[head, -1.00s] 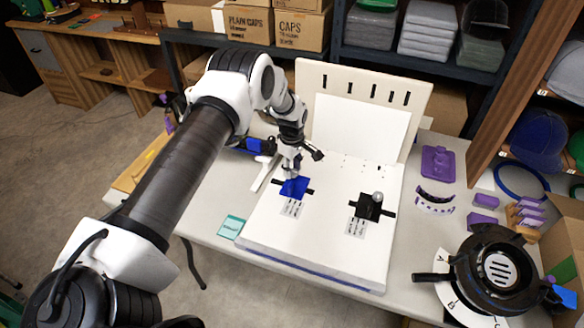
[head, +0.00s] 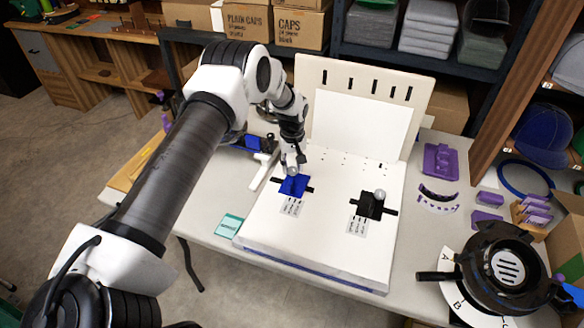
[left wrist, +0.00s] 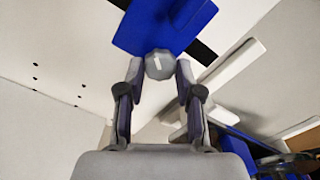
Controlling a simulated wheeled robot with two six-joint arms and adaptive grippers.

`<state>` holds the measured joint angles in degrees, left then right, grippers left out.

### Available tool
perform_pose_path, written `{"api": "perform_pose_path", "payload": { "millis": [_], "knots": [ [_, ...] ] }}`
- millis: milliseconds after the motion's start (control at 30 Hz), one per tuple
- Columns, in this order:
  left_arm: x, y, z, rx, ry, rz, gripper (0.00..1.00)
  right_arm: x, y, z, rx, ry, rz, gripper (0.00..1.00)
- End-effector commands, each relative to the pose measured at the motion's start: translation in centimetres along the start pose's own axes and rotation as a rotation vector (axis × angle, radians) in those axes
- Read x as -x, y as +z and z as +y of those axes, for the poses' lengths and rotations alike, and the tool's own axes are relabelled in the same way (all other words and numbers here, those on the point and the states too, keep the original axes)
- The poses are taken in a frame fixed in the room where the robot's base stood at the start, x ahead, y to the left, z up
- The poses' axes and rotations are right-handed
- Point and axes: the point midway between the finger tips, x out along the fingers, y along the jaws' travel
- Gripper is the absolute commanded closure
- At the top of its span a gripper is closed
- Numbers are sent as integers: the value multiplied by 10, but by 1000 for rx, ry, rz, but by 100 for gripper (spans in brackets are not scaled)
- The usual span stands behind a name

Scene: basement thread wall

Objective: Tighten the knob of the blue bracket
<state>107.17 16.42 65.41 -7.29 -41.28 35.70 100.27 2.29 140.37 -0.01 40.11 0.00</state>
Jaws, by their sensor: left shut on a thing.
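The blue bracket (head: 295,186) lies on the white board (head: 330,228), with a black strip showing at either side of it. Its grey knob (left wrist: 159,64) shows in the left wrist view, with a pale line on its top. My left gripper (head: 292,168) is above the bracket, pointing down, its fingers shut on the knob. In the left wrist view the left gripper (left wrist: 160,76) has one fingertip at each side of the knob. My right gripper is not in view.
A black bracket (head: 370,204) with a grey knob (head: 379,194) sits to the right on the board. A slotted white panel (head: 360,100) stands behind. A teal card (head: 229,226) lies front left. Purple parts and a round black press (head: 500,270) are at the right.

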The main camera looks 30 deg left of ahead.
Motion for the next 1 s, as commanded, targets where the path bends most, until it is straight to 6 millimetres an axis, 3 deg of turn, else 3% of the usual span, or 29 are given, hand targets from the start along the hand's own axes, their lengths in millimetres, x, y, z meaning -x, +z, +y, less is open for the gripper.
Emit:
{"api": "perform_pose_path", "payload": {
  "millis": [600, 1000],
  "knots": [
    [-4, 2, 2, -570, -1, -4, 100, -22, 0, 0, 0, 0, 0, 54],
    [-3, 3, 3, -801, -1, -4, 100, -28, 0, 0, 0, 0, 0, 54]
  ]
}}
